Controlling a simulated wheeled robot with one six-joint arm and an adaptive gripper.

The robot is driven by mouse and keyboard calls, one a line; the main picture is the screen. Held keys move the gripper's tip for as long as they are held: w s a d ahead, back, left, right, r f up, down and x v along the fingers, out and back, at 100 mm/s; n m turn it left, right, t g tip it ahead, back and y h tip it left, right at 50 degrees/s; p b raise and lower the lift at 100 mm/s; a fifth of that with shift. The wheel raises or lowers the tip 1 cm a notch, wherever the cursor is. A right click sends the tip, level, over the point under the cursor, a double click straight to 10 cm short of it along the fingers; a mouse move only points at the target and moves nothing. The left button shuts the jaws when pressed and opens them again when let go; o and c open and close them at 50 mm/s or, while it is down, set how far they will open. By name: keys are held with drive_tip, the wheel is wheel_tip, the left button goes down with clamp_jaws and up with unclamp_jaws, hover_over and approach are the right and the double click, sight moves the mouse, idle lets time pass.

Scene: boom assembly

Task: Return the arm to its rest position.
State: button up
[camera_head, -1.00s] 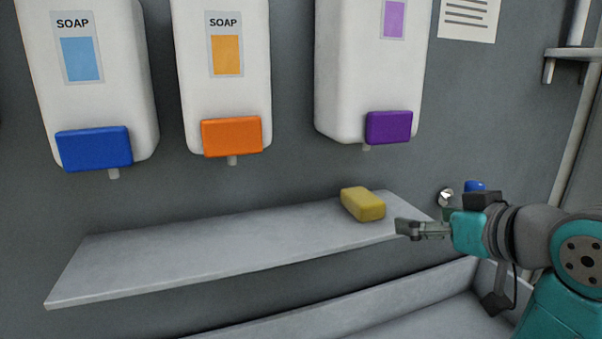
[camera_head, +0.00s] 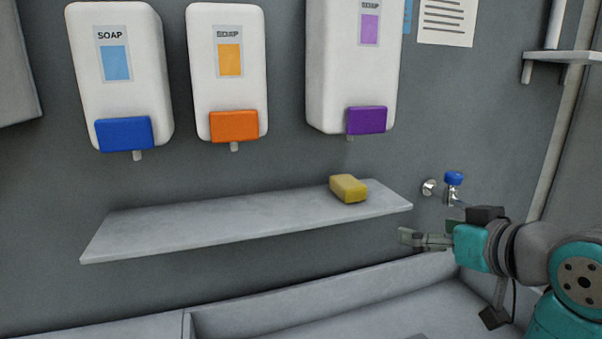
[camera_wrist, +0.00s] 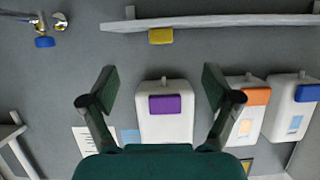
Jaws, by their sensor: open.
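My gripper (camera_head: 408,239) is at the right in the head view, below the right end of the shelf and in front of the basin. In the wrist view my gripper (camera_wrist: 160,84) has its two fingers spread wide with nothing between them. Behind the fingers, apart from them, shows the dispenser with the purple button (camera_wrist: 166,106). My arm reaches in from the right edge of the head view.
A yellow block (camera_head: 349,188) lies on the right part of the wall shelf (camera_head: 220,223). Soap dispensers with blue (camera_head: 124,133), orange (camera_head: 234,126) and purple (camera_head: 366,120) buttons hang above. A blue-handled tap (camera_head: 453,179) is near my arm. A basin (camera_head: 320,292) lies below.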

wheel_tip(320, 180, down, 18)
drive_tip(key=a+m+t, duration=0.1)
drive_tip(key=a+m, duration=0.1)
drive_tip(key=m, duration=0.1)
drive_tip(key=s+f+m+h, duration=0.2)
drive_tip(key=s+f, duration=0.7)
drive_tip(key=f, duration=0.5)
drive_tip(key=s+f+h, duration=0.1)
drive_tip(key=s+f, duration=0.3)
drive_tip(key=s, duration=0.4)
drive_tip(key=s+f+h, duration=0.1)
drive_tip(key=s+f, duration=0.3)
drive_tip(key=s, duration=0.3)
drive_tip(key=s+r+n, duration=0.1)
drive_tip(key=s+r, duration=0.1)
drive_tip(key=s, duration=1.6)
drive_tip(key=shift+n+t, duration=0.3)
drive_tip(key=shift+t, duration=0.1)
